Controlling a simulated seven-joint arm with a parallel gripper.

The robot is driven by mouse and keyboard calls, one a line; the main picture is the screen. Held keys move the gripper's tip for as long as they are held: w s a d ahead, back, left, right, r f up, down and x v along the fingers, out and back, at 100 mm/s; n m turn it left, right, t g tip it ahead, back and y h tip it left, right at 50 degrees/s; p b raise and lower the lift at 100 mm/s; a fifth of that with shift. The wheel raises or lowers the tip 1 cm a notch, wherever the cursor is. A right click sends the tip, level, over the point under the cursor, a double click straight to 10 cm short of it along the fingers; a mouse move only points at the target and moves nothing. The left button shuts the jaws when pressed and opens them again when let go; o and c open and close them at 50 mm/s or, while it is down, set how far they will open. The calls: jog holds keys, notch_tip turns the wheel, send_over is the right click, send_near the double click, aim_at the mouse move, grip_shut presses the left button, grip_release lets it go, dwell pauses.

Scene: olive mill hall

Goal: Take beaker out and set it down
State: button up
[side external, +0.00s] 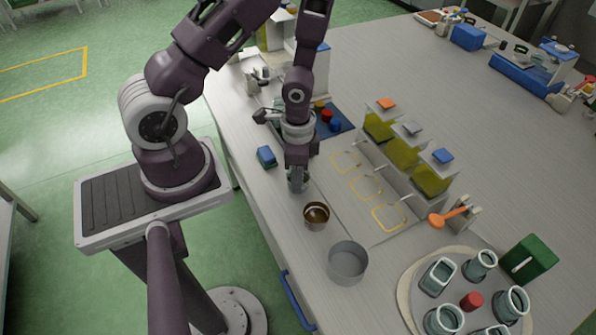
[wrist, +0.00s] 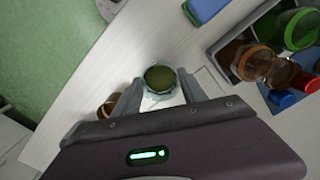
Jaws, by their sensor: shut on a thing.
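A clear glass beaker (wrist: 160,78) with olive-green contents or colour sits between my two fingers in the wrist view. My gripper (wrist: 157,94) is shut on it, one finger on each side. In the side external view my gripper (side external: 297,170) points down near the table's front edge, and the beaker (side external: 298,184) shows partly below it, looking upright. The fingers hide part of it, and I cannot tell whether its base touches the table. A round board (side external: 408,290) at the lower right carries several other glass vessels around a red knob (side external: 471,301).
A copper-brown cup (side external: 316,216) and a grey metal dish (side external: 347,262) stand close in front of my gripper. A pale panel with yellow outlines (side external: 366,186) lies to the right, before olive-green containers (side external: 403,152). A blue block (side external: 266,156) lies left.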

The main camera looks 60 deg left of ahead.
jog(key=shift+f, duration=0.15)
jog(key=shift+f, duration=0.15)
jog(key=o, duration=1.6)
jog(key=shift+c, duration=0.2)
jog(key=shift+r, duration=3.55)
